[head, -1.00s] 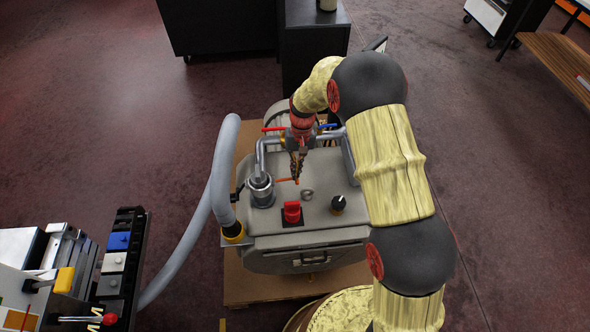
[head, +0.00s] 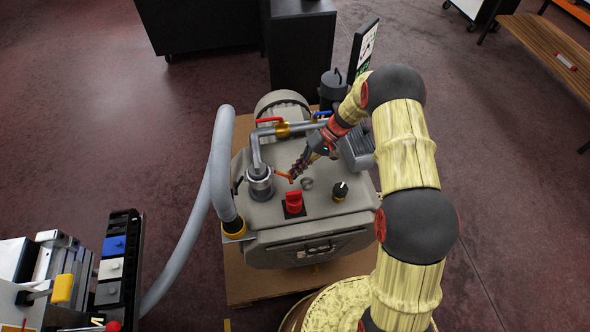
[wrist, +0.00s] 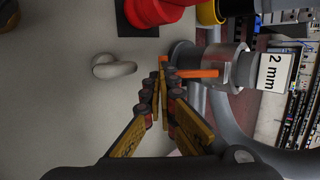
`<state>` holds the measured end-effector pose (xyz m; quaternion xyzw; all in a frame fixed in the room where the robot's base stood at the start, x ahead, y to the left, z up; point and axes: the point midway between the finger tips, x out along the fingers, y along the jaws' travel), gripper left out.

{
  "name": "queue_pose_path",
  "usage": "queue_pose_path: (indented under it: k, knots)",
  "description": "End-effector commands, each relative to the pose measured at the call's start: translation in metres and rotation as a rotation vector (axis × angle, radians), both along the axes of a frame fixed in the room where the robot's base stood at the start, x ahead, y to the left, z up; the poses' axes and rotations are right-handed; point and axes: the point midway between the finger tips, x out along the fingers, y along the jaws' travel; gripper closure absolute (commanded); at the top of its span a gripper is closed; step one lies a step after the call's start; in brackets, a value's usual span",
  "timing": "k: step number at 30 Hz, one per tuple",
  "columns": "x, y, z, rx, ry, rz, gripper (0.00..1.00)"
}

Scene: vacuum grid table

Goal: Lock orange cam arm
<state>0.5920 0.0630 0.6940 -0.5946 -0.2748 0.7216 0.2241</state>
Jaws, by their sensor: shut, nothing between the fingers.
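The orange cam arm (head: 284,176) sticks out to the right from the grey hose coupling (head: 260,184) on top of the grey machine. In the wrist view the orange cam arm (wrist: 198,73) lies level, running left from the metal coupling (wrist: 232,70). My gripper (head: 293,177) comes down from the upper right, with its tips at the arm's free end. In the wrist view my gripper (wrist: 163,88) is shut and empty, its tips beside or touching that end; I cannot tell which. The tips hide part of it.
A red switch (head: 293,202), a black knob (head: 340,190) and a small metal hook (head: 307,183) stand on the machine top. Grey pipes with a red-handled valve (head: 270,121) run behind. A thick grey hose (head: 215,180) curves down on the left.

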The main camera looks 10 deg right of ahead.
Motion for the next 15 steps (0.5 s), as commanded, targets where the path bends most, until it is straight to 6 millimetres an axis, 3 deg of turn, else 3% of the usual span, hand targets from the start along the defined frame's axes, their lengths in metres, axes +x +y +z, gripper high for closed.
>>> queue_pose_path:
  k: [15]
  knots:
    - [0.0,0.012,-0.021,0.041,0.001,0.001,1.0]
